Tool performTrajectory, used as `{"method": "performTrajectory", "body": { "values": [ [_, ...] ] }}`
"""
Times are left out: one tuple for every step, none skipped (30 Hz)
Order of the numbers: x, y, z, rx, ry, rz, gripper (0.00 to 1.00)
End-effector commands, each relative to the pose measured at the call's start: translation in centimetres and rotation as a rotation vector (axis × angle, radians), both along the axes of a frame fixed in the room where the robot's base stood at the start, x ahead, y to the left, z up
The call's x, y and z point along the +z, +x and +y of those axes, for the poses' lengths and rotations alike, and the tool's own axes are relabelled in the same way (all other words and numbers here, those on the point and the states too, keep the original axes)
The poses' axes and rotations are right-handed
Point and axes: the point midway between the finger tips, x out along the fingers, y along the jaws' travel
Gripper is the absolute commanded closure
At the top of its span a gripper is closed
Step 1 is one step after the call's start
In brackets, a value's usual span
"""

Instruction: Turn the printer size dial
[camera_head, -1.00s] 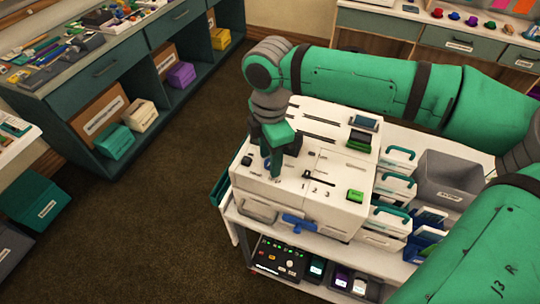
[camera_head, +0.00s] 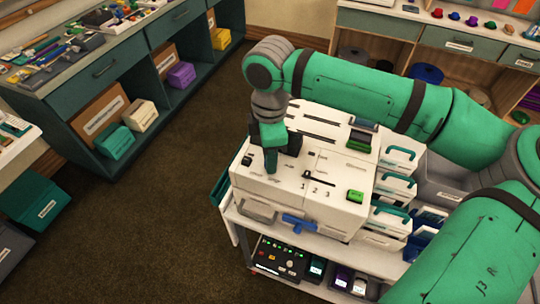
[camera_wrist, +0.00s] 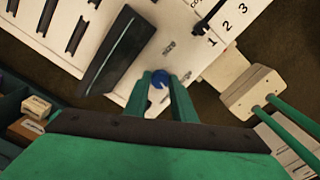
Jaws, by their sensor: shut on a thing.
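The white printer (camera_head: 337,192) stands on a cart in the head view. My gripper (camera_head: 271,169) points down over its top, near the front left part. In the wrist view, the two green fingertips of my gripper (camera_wrist: 160,80) are closed around a small blue round dial (camera_wrist: 159,77). In the head view the fingers hide the dial. A slider with the numbers 1, 2, 3 (camera_wrist: 228,24) is on the same printer top, to the right in the wrist view.
A blue handle (camera_head: 299,223) sticks out at the printer's front. White boxes with teal handles (camera_head: 401,154) stand close on its right. A black control panel (camera_head: 280,258) is on the shelf below. Open carpet lies to the left of the cart.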

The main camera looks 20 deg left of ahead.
Motion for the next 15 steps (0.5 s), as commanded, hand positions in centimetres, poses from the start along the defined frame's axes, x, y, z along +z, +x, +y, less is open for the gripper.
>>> {"method": "performTrajectory", "body": {
  "values": [
    [-0.02, -0.02, 0.16, -0.039, 0.006, 0.001, 0.99],
    [-0.02, -0.03, 0.16, -0.065, 0.006, 0.002, 0.99],
    [-0.02, -0.04, 0.17, -0.100, 0.006, 0.002, 0.99],
    [-0.03, -0.03, 0.16, -0.126, 0.004, 0.002, 0.99],
    [0.00, -0.02, 0.17, -0.152, 0.005, 0.001, 0.99],
    [-0.01, -0.03, 0.17, -0.187, 0.005, 0.001, 0.99],
    [-0.02, -0.03, 0.16, -0.211, 0.004, 0.002, 0.99],
    [-0.01, -0.03, 0.16, -0.236, 0.005, 0.001, 0.99],
    [0.00, -0.02, 0.16, -0.268, 0.005, 0.001, 0.99],
    [0.00, 0.00, 0.16, -0.292, 0.005, 0.001, 0.99],
    [0.00, 0.00, 0.14, -0.315, 0.004, 0.001, 0.99],
    [-0.01, -0.01, 0.13, -0.344, 0.004, 0.001, 0.99],
    [0.01, -0.01, 0.14, -0.364, 0.005, 0.001, 0.99],
    [0.03, -0.01, 0.13, -0.383, 0.005, 0.001, 0.99],
    [0.02, 0.00, 0.11, -0.407, 0.004, 0.001, 0.99]
  ]
}}
